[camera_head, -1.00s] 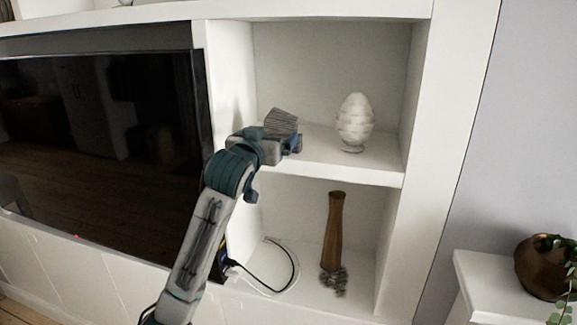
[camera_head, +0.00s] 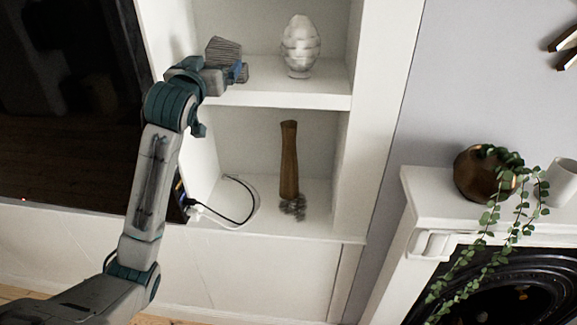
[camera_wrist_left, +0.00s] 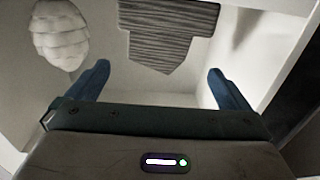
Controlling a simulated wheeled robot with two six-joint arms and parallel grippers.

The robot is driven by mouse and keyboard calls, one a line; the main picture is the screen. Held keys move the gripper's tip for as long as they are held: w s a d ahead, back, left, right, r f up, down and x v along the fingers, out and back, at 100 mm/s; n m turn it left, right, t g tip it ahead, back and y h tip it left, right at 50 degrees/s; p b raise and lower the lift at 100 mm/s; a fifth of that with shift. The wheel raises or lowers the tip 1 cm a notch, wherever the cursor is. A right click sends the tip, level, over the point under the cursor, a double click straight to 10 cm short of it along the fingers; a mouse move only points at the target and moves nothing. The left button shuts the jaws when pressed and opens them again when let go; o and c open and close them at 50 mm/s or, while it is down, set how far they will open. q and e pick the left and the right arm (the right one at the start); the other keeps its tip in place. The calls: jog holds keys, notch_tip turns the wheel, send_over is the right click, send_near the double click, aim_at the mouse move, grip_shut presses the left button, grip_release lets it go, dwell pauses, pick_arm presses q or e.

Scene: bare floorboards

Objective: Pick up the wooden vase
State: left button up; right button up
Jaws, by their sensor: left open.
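The wooden vase (camera_head: 289,160), tall, slim and brown, stands in the lower compartment of the white shelf unit, with a grey, bristly clump at its foot. My left gripper (camera_head: 238,72) is up at the upper compartment, above and left of the wooden vase. In the left wrist view my left gripper (camera_wrist_left: 159,70) is open, its two blue fingers apart with nothing held. A grey striped object (camera_head: 224,50) is near it; this object (camera_wrist_left: 168,32) shows beyond the fingers in the wrist view. The wooden vase is not seen in the wrist view. My right gripper is not in view.
A white ribbed egg-shaped ornament (camera_head: 300,45) stands on the upper shelf (camera_head: 300,99). A black cable (camera_head: 236,218) loops left of the wooden vase. A dark TV screen (camera_head: 60,110) is at left. A plant pot (camera_head: 480,172) stands on the white mantel at right.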

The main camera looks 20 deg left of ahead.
pick_arm(q)
jog(key=shift+c, duration=0.4)
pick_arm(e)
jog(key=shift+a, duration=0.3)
